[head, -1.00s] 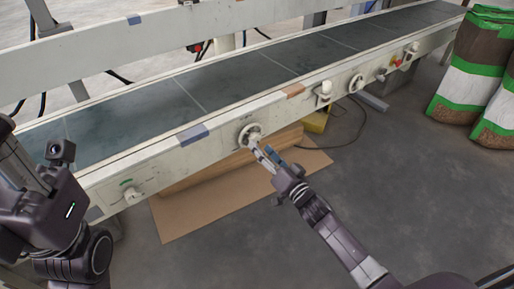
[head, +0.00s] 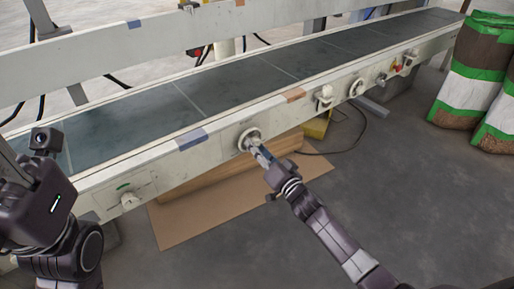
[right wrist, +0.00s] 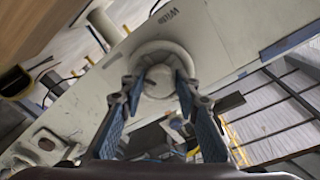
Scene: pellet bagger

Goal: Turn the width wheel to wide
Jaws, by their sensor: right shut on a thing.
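The width wheel (head: 249,138) is a pale round wheel on the front rail of the conveyor in the head view. In the right wrist view the wheel (right wrist: 160,76) sits under a printed label that appears to read "Width". My right gripper (head: 257,148) is at the wheel, and in the right wrist view its fingers (right wrist: 158,88) lie on either side of the hub, shut on it. The wheel's exact setting cannot be read. My left arm shows at the left edge of the head view; its fingertips are not visible.
A small knob (head: 130,200) is on the rail at the left. Other pale handles (head: 324,97) and a red button (head: 397,67) are further right. Cardboard (head: 190,218) lies on the floor below. Filled bags (head: 470,75) stand at the far right.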

